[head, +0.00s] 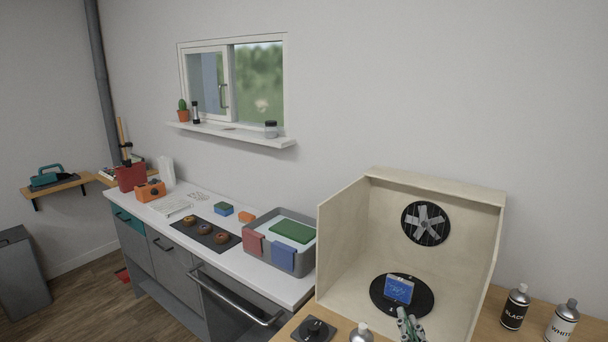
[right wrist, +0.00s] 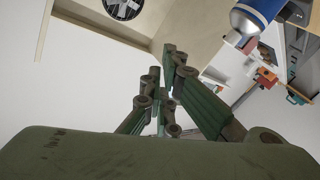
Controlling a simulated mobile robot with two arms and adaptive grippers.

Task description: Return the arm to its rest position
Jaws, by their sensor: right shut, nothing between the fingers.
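My right gripper (head: 408,325) shows at the bottom edge of the head view, in front of the open wooden spray booth (head: 345,245). Its green fingers are shut with nothing between them. In the right wrist view the fingers of the right gripper (right wrist: 172,55) come close together, and no object is held. Most of the right arm is outside the head view. My left gripper does not show in either view.
A black turntable (head: 377,296) in the booth bears a blue panel (head: 398,289). A can top (head: 361,333) stands left of my gripper; a blue can (right wrist: 256,14) shows near the fingers. A grey basin (head: 262,257) is left.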

